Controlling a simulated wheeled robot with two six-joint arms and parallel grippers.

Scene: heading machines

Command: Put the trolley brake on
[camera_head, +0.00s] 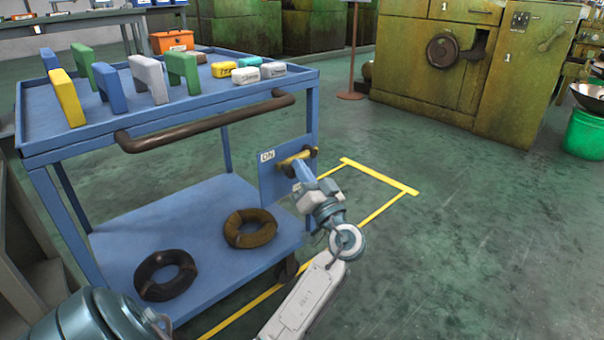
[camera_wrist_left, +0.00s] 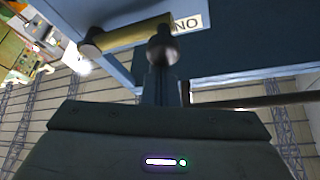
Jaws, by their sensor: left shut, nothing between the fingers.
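The blue trolley (camera_head: 180,215) stands at the left in the head view. A blue plate (camera_head: 272,185) at its near right leg carries a white "ON" label (camera_head: 267,155) and a short yellow brake lever (camera_head: 297,156). The lever lies nearly level beside the label. In the left wrist view the yellow lever (camera_wrist_left: 130,37) has a dark rounded end, and the "ON" label (camera_wrist_left: 188,24) appears upside down. My left gripper (camera_head: 298,168) is shut and empty, its tip at the lever; I cannot tell whether they touch. My right gripper is not in view.
The trolley's top holds several coloured blocks (camera_head: 148,80) and small boxes (camera_head: 245,75). Its dark push handle (camera_head: 205,122) runs above my left gripper. Two rings (camera_head: 250,228) lie on the lower shelf. Yellow floor lines (camera_head: 380,175) border clear green floor at the right.

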